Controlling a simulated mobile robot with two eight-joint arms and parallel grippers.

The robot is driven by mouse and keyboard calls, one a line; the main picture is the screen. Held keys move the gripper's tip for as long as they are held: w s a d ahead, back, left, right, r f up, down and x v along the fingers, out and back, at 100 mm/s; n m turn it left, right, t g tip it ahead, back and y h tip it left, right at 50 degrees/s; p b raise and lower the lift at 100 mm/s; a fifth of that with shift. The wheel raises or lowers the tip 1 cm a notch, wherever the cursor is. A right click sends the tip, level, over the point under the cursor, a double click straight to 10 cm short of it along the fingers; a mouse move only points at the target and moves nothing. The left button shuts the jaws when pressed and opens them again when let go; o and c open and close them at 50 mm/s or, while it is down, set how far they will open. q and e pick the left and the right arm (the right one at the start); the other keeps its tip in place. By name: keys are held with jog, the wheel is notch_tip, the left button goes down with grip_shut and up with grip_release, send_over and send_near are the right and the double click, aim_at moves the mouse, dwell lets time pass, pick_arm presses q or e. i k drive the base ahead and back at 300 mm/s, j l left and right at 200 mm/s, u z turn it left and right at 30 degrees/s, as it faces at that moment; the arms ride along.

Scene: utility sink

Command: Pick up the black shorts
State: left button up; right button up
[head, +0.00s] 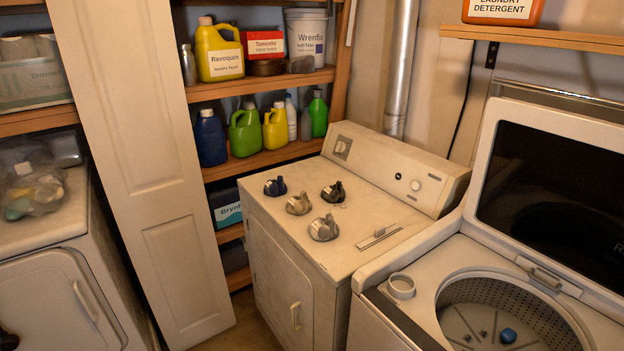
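I see no black shorts that I can make out in the head view. A small dark shape (8,340) shows at the bottom left edge, in front of the left machine's door; it is cut off and I cannot tell what it is. The open washer drum (500,312) at the lower right holds a small blue object (508,335) and a few tiny dark bits. Part of the drum is cut off by the bottom edge. Neither of my grippers can be made out in this view.
A white machine (290,225) with several knobs on top stands in the middle. The washer's lid (553,190) is raised. A white folding door (150,170) stands before shelves of bottles. Another white machine (55,285) bears a clear bag (32,185). Little floor shows.

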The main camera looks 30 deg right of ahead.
aim_at(334, 194)
jog(key=i+z, duration=0.25)
jog(key=i, duration=0.2)
jog(key=i+j+z, duration=0.25)
jog(key=i, duration=0.2)
jog(key=i+j+z, duration=0.3)
jog(key=i+l, duration=0.1)
